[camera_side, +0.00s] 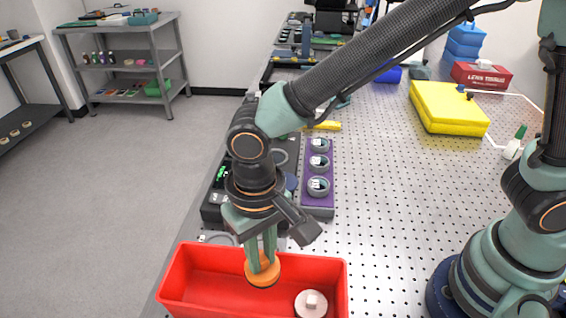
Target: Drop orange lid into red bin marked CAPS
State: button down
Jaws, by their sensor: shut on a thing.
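The orange lid (263,272) is a round disc with a raised middle. My gripper (261,262) is shut on the raised middle of the lid and points down. The lid is held over the red bin (203,291), which stands at the front edge of the table. From this angle I cannot tell whether the lid is above the rim or inside the bin. A pale round cap with a knob (311,303) lies in the bin at the right. No CAPS marking shows in this view.
Behind the bin are a purple rack (318,210) with round parts and a dark device (214,202). A yellow box (448,107) and a red tissue box (482,75) stand further back. The perforated table top (385,200) is clear to the right of the rack.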

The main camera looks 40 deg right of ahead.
jog(key=shift+f, duration=0.7)
jog(key=c, duration=0.7)
grip_release()
notch_tip(320, 180, up, 12)
jog(key=shift+r, duration=0.1)
